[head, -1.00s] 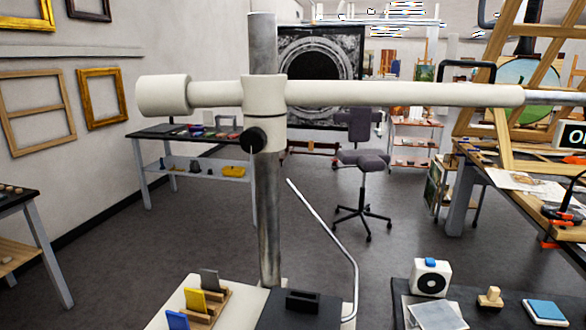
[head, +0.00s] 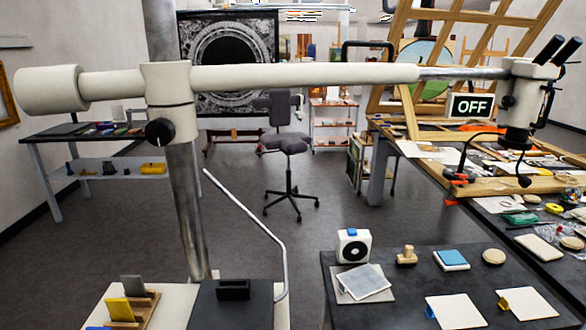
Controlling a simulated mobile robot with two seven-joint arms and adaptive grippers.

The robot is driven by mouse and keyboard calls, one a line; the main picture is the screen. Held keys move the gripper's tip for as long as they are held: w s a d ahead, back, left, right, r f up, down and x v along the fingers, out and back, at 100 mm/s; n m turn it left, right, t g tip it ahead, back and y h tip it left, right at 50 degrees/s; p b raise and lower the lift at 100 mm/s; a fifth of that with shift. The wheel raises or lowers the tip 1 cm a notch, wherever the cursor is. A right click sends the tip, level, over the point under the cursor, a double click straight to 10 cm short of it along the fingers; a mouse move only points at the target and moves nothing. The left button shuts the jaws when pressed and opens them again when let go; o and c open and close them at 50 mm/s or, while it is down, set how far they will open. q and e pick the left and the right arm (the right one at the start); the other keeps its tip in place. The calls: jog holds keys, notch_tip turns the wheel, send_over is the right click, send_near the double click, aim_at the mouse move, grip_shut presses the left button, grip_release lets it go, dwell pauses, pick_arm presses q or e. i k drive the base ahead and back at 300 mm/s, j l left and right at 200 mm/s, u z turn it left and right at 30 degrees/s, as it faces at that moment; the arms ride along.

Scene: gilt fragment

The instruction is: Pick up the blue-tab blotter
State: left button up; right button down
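A flat white square with a small blue tab at its left edge, which looks like the blue-tab blotter (head: 458,311), lies on the dark tabletop (head: 395,310) at the bottom right of the head view. A similar white square with a yellow tab (head: 530,303) lies to its right. Neither of my grippers shows in the head view, so I cannot tell whether they hold anything.
A white box with a blue top (head: 353,246), clear sheets (head: 364,282), a wooden-knobbed block (head: 406,256), a blue-topped pad (head: 452,259) and a round disc (head: 494,257) share the table. A thick post (head: 188,210) with a long microscope arm (head: 300,77) crosses the view.

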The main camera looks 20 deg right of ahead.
aim_at(453, 311)
jog(key=z, duration=1.65)
